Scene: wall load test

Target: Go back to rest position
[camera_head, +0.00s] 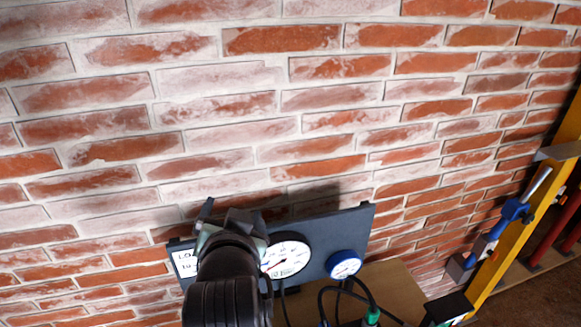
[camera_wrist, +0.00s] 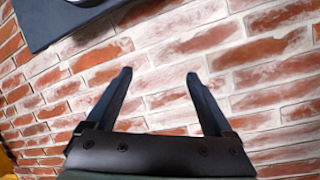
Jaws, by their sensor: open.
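My gripper shows in the wrist view (camera_wrist: 160,73) with its two dark fingers spread wide apart. Nothing is between them, and the brick wall (camera_wrist: 235,55) is beyond. In the head view my dark arm rises from the bottom, and my gripper (camera_head: 228,212) is at its upper end, in front of the left part of a dark gauge panel (camera_head: 325,225). My arm hides part of that panel and of its white label. I cannot tell from the head view how far the gripper is from the wall.
The panel carries a large white dial (camera_head: 287,257) and a smaller blue-rimmed gauge (camera_head: 344,264), with dark hoses below. A wooden surface (camera_head: 395,285) lies under it. A yellow beam (camera_head: 515,235) with a blue device (camera_head: 513,211) stands at right. The wall above the gripper is clear.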

